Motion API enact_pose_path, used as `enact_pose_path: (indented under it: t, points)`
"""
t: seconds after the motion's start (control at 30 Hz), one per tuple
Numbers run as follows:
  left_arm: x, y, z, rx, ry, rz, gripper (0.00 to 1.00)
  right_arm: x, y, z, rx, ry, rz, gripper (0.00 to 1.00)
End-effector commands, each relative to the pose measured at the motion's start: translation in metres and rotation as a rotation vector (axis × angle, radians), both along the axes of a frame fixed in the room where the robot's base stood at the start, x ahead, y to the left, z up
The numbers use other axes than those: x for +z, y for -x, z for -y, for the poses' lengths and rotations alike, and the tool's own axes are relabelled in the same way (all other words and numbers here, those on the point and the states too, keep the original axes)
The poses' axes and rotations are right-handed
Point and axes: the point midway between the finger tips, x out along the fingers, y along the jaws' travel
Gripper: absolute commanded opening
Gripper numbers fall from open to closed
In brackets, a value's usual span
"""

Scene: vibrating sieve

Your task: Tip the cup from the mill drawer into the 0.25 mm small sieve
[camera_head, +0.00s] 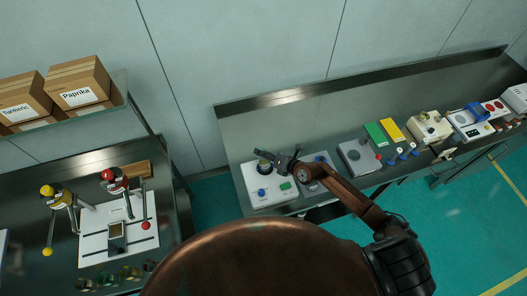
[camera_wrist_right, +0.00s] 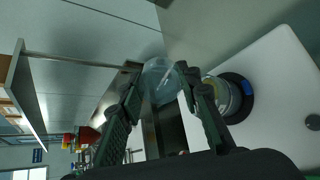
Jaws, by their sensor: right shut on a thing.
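My right gripper (camera_head: 268,157) reaches over the back of the white machine at the left end of the long bench. In the right wrist view its fingers (camera_wrist_right: 158,78) are shut on a clear, translucent cup (camera_wrist_right: 164,86). The cup's tilt and contents cannot be told, and it is not distinct in the head view. A small round sieve (camera_wrist_right: 223,96) in a dark ring stands on the white machine (camera_wrist_right: 278,90), just right of the right finger, which partly covers it. The white machine (camera_head: 262,195) also shows in the head view. My left gripper is not in view.
The long bench (camera_head: 330,125) carries a grey scale-like device (camera_head: 358,157), green and yellow boxes (camera_head: 375,134) and more devices to the right. At left, a second bench holds a white board (camera_head: 95,246) with levered tools. A shelf with spice cartons (camera_head: 80,82) hangs above it.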

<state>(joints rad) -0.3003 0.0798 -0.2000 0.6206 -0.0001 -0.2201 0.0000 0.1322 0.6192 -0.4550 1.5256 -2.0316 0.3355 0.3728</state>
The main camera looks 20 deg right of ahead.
Motion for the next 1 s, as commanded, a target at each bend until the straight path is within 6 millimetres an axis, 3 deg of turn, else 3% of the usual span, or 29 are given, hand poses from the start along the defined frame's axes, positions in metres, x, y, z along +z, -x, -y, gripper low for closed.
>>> enact_pose_path:
  t: [0.37, 1.0]
  points:
    - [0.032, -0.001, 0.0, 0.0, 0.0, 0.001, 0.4, 0.005, 0.0, -0.001, 0.001, 0.027, -0.047, 0.09]
    - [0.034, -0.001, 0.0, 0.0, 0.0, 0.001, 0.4, 0.021, -0.011, -0.007, 0.001, 0.303, -0.479, 0.09]
